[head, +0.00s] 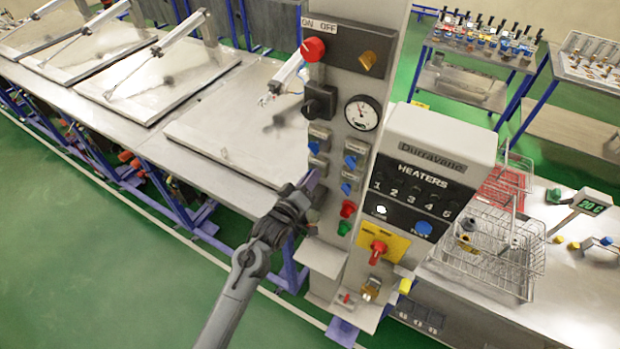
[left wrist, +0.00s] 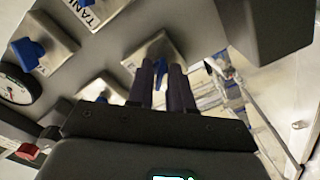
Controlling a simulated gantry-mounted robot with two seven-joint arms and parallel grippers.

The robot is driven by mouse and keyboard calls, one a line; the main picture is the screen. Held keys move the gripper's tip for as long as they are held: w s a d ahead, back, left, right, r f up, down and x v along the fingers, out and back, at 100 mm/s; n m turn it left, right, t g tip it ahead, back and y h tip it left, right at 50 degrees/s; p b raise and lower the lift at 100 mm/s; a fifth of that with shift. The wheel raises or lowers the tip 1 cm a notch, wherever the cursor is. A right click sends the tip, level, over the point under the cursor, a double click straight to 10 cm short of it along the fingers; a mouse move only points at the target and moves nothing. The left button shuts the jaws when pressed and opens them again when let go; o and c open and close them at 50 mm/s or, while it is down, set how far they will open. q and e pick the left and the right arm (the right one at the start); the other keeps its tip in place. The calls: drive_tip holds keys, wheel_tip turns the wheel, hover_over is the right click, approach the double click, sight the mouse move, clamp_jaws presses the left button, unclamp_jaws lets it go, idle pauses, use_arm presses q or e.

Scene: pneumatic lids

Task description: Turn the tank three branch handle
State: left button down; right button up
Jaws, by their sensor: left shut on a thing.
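Blue branch handles on pale plates are set in the grey control column, including one at upper left (head: 314,147), one at upper right (head: 350,162) and one at lower right (head: 346,188). My left gripper (head: 312,181) is at the lower left plate, shut on a blue branch handle that it mostly hides in the head view. In the left wrist view this blue branch handle (left wrist: 160,66) shows between the two dark fingers (left wrist: 163,84), in front of its plate. The label of this handle cannot be read. My right gripper is not in view.
Close by on the column are a black knob (head: 319,101), a pressure gauge (head: 361,114), a red button (head: 347,208), a green button (head: 343,228) and a heater box (head: 440,140). A metal table with flat lids (head: 230,120) stands to the left.

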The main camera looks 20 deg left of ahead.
use_arm(q)
drive_tip(key=c, duration=1.3)
unclamp_jaws()
drive_tip(key=s, duration=0.3)
drive_tip(key=s+a+b, duration=0.1)
drive_tip(key=s, duration=0.3)
drive_tip(key=s+b, duration=0.1)
drive_tip(key=s, duration=0.2)
drive_tip(key=shift+s+a, duration=0.35)
drive_tip(key=shift+f, duration=0.1)
